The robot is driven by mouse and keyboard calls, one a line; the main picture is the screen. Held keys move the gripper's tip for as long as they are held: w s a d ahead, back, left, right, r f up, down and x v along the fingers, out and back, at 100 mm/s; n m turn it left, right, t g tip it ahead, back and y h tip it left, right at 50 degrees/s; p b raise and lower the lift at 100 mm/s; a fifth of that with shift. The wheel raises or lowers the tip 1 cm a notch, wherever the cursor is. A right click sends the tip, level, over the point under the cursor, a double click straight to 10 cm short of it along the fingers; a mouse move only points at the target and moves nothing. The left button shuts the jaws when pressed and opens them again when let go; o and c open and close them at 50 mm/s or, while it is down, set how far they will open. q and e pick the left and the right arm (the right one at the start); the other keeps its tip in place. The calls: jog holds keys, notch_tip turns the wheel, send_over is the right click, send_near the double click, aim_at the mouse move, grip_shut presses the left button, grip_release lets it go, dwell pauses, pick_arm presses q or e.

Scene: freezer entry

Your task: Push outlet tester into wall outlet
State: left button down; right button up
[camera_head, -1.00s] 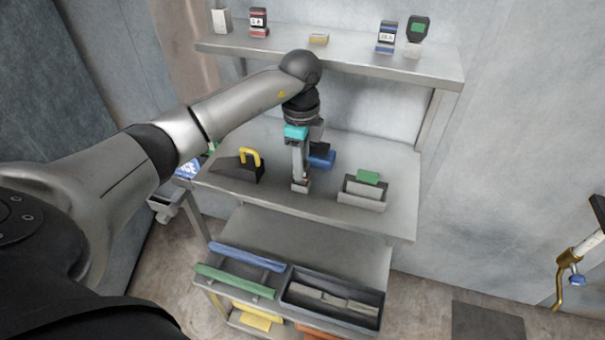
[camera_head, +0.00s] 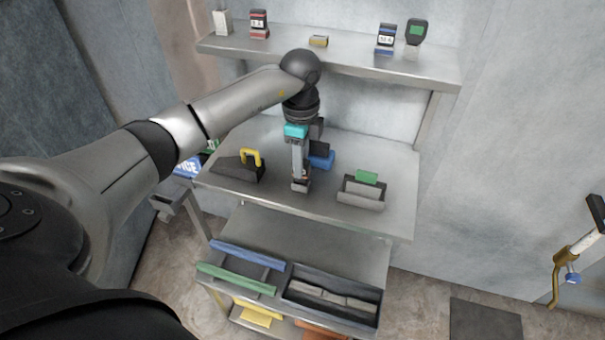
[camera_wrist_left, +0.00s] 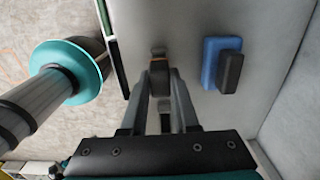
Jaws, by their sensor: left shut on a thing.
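My left gripper (camera_head: 301,186) points down over the front middle of the steel table. It is shut on a small dark piece with an orange-brown edge (camera_wrist_left: 160,66), seen between the fingertips in the left wrist view. This may be the outlet tester, but it is mostly hidden by the fingers. Whether it touches the tabletop, I cannot tell. I cannot make out a wall outlet in either view. A blue block with a black part (camera_head: 321,160) stands just behind and right of the gripper; it also shows in the left wrist view (camera_wrist_left: 215,62). My right gripper is not in view.
A black block with a yellow handle (camera_head: 240,167) is left of the gripper. A grey holder with a green card (camera_head: 362,193) is at right. Small devices stand on the upper shelf (camera_head: 345,59). Bins (camera_head: 331,300) sit below. The table's right rear is clear.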

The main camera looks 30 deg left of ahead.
pick_arm(q)
jog(key=shift+r, duration=0.1)
jog(key=shift+r+p, duration=2.75)
jog(key=shift+p, duration=0.05)
